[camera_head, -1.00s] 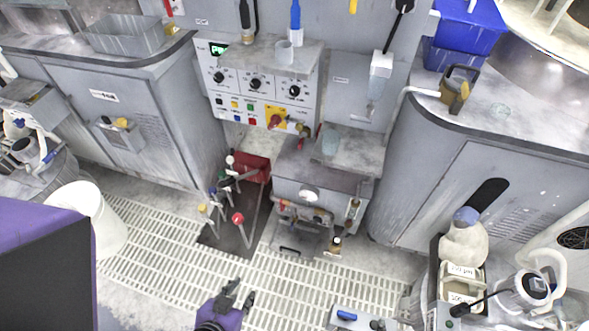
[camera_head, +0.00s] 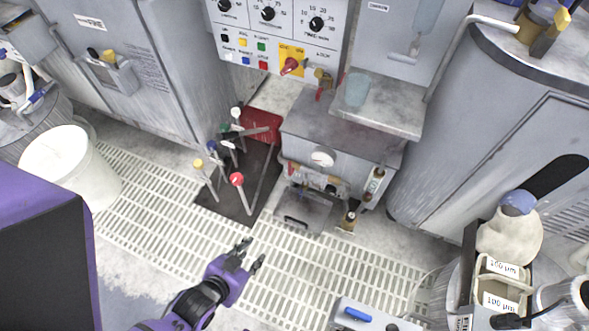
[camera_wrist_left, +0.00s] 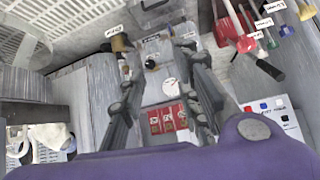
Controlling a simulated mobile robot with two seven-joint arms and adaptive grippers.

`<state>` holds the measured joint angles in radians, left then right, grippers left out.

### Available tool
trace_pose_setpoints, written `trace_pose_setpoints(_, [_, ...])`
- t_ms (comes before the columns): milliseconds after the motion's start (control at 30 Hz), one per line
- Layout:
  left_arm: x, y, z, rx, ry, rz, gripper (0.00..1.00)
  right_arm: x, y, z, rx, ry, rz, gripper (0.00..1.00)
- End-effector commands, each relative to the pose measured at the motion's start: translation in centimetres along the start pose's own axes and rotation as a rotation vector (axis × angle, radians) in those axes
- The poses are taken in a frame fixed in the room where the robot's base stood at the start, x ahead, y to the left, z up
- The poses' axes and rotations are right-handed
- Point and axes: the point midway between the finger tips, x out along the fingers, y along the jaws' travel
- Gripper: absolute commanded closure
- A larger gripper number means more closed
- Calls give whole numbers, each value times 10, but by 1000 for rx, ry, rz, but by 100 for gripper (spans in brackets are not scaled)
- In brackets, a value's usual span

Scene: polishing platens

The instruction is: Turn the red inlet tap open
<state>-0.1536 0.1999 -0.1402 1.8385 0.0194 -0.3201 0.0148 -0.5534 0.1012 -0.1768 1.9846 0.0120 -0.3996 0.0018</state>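A small red handle (camera_head: 320,94) hangs below a brass valve (camera_head: 322,76) at the right of the control panel. Small fittings with red and yellow parts (camera_head: 318,180) sit under the round gauge (camera_head: 322,157) of the low grey cabinet (camera_head: 335,125); I cannot tell which of these is the inlet tap. My left gripper (camera_head: 252,255) is open and empty over the floor grating, apart from the cabinet and its fittings. The left wrist view shows its two fingers spread (camera_wrist_left: 163,62), with the gauge (camera_wrist_left: 170,84) beyond them. My right gripper is out of view.
Levers with coloured knobs, including a red one (camera_head: 237,180), stand left of the cabinet. A red rotary switch (camera_head: 291,66) is on the panel. A white bucket (camera_head: 70,165) stands left. The grating (camera_head: 290,265) before the cabinet is mostly clear.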

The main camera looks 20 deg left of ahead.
Motion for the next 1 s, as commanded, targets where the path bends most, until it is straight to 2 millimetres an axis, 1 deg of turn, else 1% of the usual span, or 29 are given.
trace_pose_setpoints(33, [30, -3, 9, 12, 21, 3, 70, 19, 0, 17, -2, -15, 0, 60])
trace_pose_setpoints(67, [43, -6, 6, 19, 40, 3, 70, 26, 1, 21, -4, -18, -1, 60])
trace_pose_setpoints(100, [60, -10, 4, 26, 64, 3, 70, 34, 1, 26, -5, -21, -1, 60])
trace_pose_setpoints(267, [130, -25, -13, 48, 174, 3, 70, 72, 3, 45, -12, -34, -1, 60])
trace_pose_setpoints(300, [147, -29, -17, 53, 204, 3, 70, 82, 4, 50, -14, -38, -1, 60])
trace_pose_setpoints(367, [173, -35, -24, 57, 246, 4, 70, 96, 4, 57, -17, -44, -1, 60])
trace_pose_setpoints(400, [191, -39, -28, 59, 277, 4, 70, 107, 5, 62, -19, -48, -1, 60])
trace_pose_setpoints(467, [217, -46, -35, 63, 323, 5, 70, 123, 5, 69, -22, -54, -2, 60])
trace_pose_setpoints(500, [234, -50, -40, 63, 354, 6, 70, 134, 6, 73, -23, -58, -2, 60])
trace_pose_setpoints(567, [260, -58, -47, 63, 404, 7, 70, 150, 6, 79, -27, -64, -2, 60])
trace_pose_setpoints(600, [276, -63, -52, 62, 438, 9, 70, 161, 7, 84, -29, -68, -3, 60])
trace_pose_setpoints(700, [312, -76, -66, 54, 527, 14, 70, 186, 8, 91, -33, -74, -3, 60])
trace_pose_setpoints(800, [336, -91, -80, 40, 619, 22, 70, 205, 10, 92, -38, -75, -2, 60])
trace_pose_setpoints(833, [340, -96, -84, 31, 650, 25, 70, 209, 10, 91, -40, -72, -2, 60])
trace_pose_setpoints(867, [338, -102, -85, 21, 675, 29, 70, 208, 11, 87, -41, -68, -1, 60])
trace_pose_setpoints(900, [330, -106, -88, 6, 702, 34, 70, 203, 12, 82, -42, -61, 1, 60])
trace_pose_setpoints(1000, [319, -105, -96, -21, 758, 56, 70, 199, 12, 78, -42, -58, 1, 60])
